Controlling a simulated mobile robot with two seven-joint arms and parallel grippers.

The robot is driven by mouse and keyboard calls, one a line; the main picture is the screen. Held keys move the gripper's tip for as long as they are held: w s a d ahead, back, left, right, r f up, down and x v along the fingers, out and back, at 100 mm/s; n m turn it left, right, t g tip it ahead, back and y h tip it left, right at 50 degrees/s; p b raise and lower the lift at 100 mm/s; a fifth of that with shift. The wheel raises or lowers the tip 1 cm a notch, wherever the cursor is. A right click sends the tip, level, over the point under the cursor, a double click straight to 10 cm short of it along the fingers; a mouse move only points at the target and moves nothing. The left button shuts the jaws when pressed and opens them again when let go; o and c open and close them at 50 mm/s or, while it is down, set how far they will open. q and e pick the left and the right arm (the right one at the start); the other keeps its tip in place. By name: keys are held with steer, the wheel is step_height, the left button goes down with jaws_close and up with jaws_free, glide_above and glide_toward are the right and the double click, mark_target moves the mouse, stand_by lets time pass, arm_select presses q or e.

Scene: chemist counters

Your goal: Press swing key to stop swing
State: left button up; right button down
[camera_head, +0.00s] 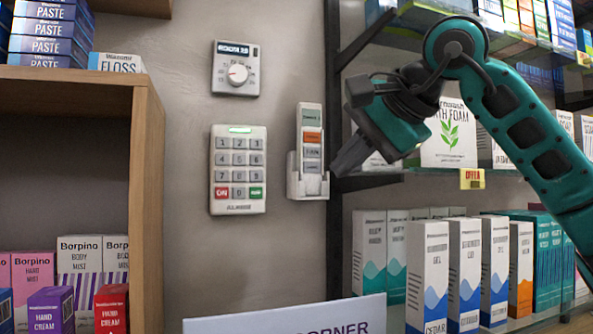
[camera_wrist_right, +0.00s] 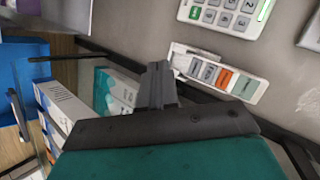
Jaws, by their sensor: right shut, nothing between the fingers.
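A slim white remote (camera_head: 311,118) stands upright in a white wall holder (camera_head: 294,185). It has a greenish display at the top, an orange key (camera_head: 312,137) below, and grey keys (camera_head: 312,152) under that. Its key labels are too small to read, so I cannot tell which is the swing key. The remote also shows in the right wrist view (camera_wrist_right: 246,87), lying slantwise. My right gripper (camera_head: 342,166) is shut and empty, just right of the remote's lower part. In the wrist view its fingertips (camera_wrist_right: 157,70) appear apart from the keys. My left gripper is not in view.
A keypad (camera_head: 238,170) and a dial thermostat (camera_head: 237,68) are on the wall left of the remote. A wooden shelf unit (camera_head: 150,190) stands further left. Shelves of boxes, with a dark upright (camera_head: 335,230), are close on the right. A white sign (camera_head: 290,318) stands below.

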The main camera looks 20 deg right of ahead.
steer(key=shift+w+r, duration=0.1)
steer(key=shift+w, duration=0.05)
stand_by(0.3)
steer(key=p, duration=0.4)
glide_toward(312, 167)
steer(key=shift+w+a+f, duration=0.4)
steer(key=shift+w+f, duration=0.2)
steer(key=shift+f, duration=0.25)
steer(key=shift+w+a+f, duration=0.35)
steer(key=shift+w+f, duration=0.2)
steer(key=shift+f, duration=0.35)
steer(key=shift+w+a+f, duration=0.4)
steer(key=shift+w+f, duration=0.2)
steer(key=shift+f, duration=0.25)
